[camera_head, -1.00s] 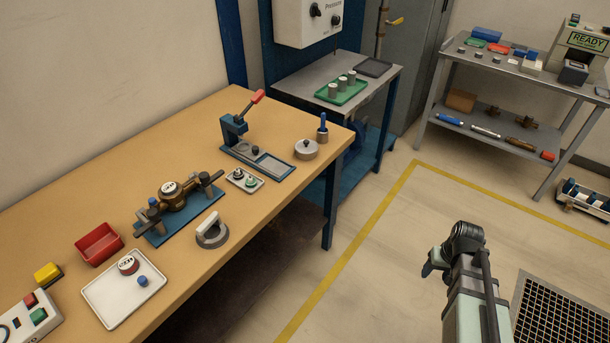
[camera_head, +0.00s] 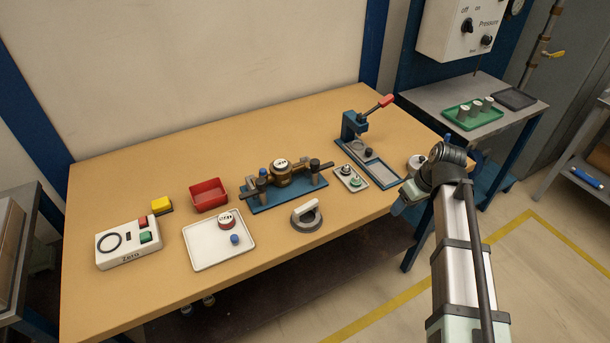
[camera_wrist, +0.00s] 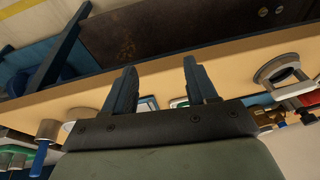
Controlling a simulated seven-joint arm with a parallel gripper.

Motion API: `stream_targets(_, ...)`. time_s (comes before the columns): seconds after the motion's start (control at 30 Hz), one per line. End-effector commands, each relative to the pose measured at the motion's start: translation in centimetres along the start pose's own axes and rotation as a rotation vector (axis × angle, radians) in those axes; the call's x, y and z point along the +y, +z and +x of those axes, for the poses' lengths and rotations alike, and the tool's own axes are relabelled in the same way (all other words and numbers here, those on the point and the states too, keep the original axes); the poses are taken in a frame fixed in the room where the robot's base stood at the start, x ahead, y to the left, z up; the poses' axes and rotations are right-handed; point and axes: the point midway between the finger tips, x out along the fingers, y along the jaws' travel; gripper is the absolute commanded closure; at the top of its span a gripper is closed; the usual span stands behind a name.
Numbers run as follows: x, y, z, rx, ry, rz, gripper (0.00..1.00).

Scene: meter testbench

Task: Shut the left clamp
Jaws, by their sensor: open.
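The meter fixture is a blue base plate (camera_head: 290,198) on the wooden bench with a brass meter (camera_head: 281,176) in its middle. The left clamp (camera_head: 256,183) stands at the plate's left end, with a dark bar and dark knobs. A similar right clamp (camera_head: 315,166) stands at the right end. I cannot tell whether the left clamp is open or shut. My gripper (camera_head: 402,198) is at the bench's front right edge, well right of the fixture. In the wrist view my gripper (camera_wrist: 160,85) has its fingers apart with nothing between them. The brass meter (camera_wrist: 268,114) shows partly at that view's right.
A grey ring with a white handle (camera_head: 306,214) lies in front of the fixture. A red bin (camera_head: 208,195) and a white tray (camera_head: 205,256) stand left. A lever press (camera_head: 354,130) and a small parts tray (camera_head: 351,180) stand right. Bare bench lies behind the fixture.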

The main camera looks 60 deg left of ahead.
Motion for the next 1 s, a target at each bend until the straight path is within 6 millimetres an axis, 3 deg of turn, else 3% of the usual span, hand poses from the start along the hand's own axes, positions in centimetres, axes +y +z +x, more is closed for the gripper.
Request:
stream_targets(0.03, -1.7, -2.5, -0.5, 0.007, -0.011, -0.057, 0.43)
stream_targets(0.2, -7.9, -8.8, -2.3, 0.027, -0.05, -0.245, 0.43)
stream_targets(0.5, -20.4, -17.9, -6.1, 0.066, -0.12, -0.569, 0.43)
stream_targets(0.7, -27.1, -21.1, -8.3, 0.087, -0.156, -0.726, 0.43)
stream_targets(0.8, -29.0, -21.9, -8.9, 0.093, -0.166, -0.771, 0.43)
stream_targets(1.0, -30.2, -22.2, -8.7, 0.096, -0.173, -0.797, 0.43)
